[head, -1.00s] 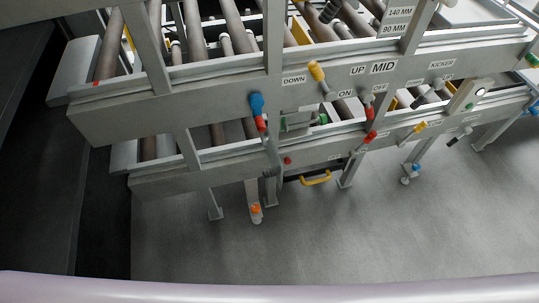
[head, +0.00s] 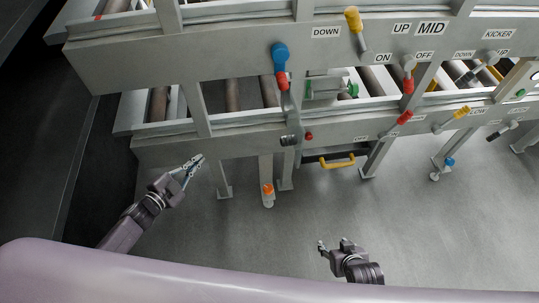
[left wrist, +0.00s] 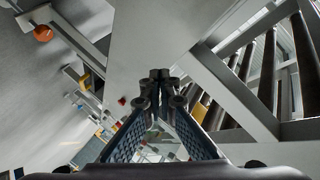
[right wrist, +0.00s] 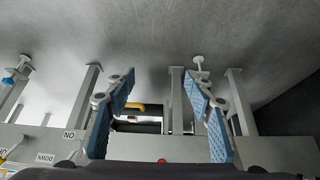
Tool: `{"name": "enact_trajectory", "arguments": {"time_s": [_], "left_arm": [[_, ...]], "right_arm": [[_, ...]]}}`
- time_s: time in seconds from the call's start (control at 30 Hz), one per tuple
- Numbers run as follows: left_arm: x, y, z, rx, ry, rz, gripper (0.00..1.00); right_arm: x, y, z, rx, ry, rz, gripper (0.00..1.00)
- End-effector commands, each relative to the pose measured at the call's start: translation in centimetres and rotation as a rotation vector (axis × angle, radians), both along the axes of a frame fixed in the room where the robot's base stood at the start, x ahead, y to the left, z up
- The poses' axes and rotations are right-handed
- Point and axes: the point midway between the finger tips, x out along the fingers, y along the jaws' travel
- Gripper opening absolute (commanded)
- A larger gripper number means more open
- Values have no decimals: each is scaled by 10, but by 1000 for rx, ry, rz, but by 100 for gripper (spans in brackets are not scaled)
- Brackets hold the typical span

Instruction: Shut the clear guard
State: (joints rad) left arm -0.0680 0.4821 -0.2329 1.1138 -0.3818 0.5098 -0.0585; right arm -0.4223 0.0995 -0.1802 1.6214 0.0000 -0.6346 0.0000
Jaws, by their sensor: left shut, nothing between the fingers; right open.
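A dark-framed panel (head: 350,154) with a yellow handle (head: 337,161) sits under the lower grey beam. It may be the clear guard, but its transparency and how far it is open are hard to tell. The right wrist view shows its yellow handle (right wrist: 137,106) between the spread fingers. My right gripper (head: 334,245) is open and empty, in front of the panel and apart from it. My left gripper (head: 196,163) is shut and empty, just in front of the beam's left part. Its fingertips (left wrist: 160,82) meet in the left wrist view.
The grey beams carry levers: a blue-and-red one (head: 280,60), a yellow one (head: 354,25) and several more. A leg with an orange knob (head: 268,190) stands left of the panel. Rollers (head: 233,92) lie behind the beams. The grey floor (head: 430,220) in front is clear.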

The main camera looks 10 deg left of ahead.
Motion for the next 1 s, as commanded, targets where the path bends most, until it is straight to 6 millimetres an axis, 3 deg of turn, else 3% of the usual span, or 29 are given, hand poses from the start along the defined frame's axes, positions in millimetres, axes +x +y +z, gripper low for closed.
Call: {"name": "enact_trajectory", "arguments": {"time_s": [0.03, 0.17, 0.3, 0.4, 0.53, 0.67, 0.87, 1.0], "left_arm": [[13, -8, 13, 33, -91, -80, 0], [23, -37, 69, 113, -306, -301, 0], [8, -70, 113, 211, -504, -545, 0], [-12, -88, 130, 274, -607, -698, 0], [-35, -102, 141, 332, -689, -841, 0], [-47, -108, 145, 357, -723, -908, 0], [-44, -126, 148, 359, -731, -919, 0], [-36, -152, 149, 358, -733, -917, 0]], "right_arm": [[15, 3, 4, 8, -43, 0, 49], [42, 10, 48, 28, -140, 0, 49], [58, 13, 98, 49, -240, 0, 49], [61, 14, 132, 61, -302, 0, 49], [60, 14, 163, 72, -355, 0, 49], [58, 14, 180, 76, -380, 1, 49], [62, 16, 189, 84, -412, 2, 49], [70, 19, 197, 95, -457, 5, 49]]}}
